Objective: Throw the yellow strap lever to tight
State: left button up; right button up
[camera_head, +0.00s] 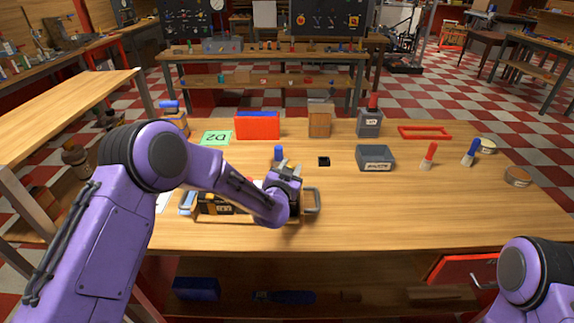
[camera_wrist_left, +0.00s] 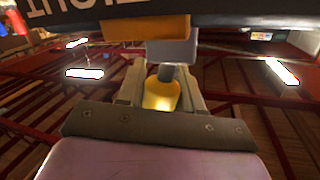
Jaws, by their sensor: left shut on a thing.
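The yellow strap lever shows in the left wrist view as a rounded yellow knob (camera_wrist_left: 161,95) on a grey stem, between my two fingers. My left gripper (camera_wrist_left: 161,92) is shut on it. Above the knob are an orange-yellow block (camera_wrist_left: 145,28) and a dark panel with pale lettering (camera_wrist_left: 70,10). In the head view my left gripper (camera_head: 287,168) is at the right part of a low unit with grey end handles (camera_head: 313,200) and a black-and-yellow part (camera_head: 214,204). My forearm and wrist hide much of this unit and the lever there. My right gripper is out of view.
On the wooden table (camera_head: 380,215) stand a grey bin (camera_head: 375,157), a red marker-like piece (camera_head: 429,156), a blue one (camera_head: 470,153) and a red-and-blue box (camera_head: 257,126). A small black square holder (camera_head: 323,161) is behind the unit. The table's front right is clear.

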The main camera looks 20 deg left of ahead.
pick_arm(q)
jog(key=shift+w+d+f+m+g+y+p, duration=0.1)
jog(key=shift+d+f+m+g+y+p, duration=0.25)
jog(key=shift+m, duration=0.5)
jog(key=shift+w+d+f+m+g+y+p, duration=0.15)
jog(key=shift+d+m, duration=0.25)
jog(key=shift+m, duration=0.45)
jog(key=o, duration=1)
jog(key=shift+c, duration=0.2)
jog(key=shift+s, duration=0.1)
jog(key=s+r+b, duration=0.1)
jog(key=s+b, duration=0.1)
jog(key=s, duration=0.8)
jog(key=shift+s+d+r, duration=0.15)
jog(key=shift+d+r, duration=0.1)
jog(key=shift+r, duration=0.15)
jog(key=shift+s+f, duration=0.1)
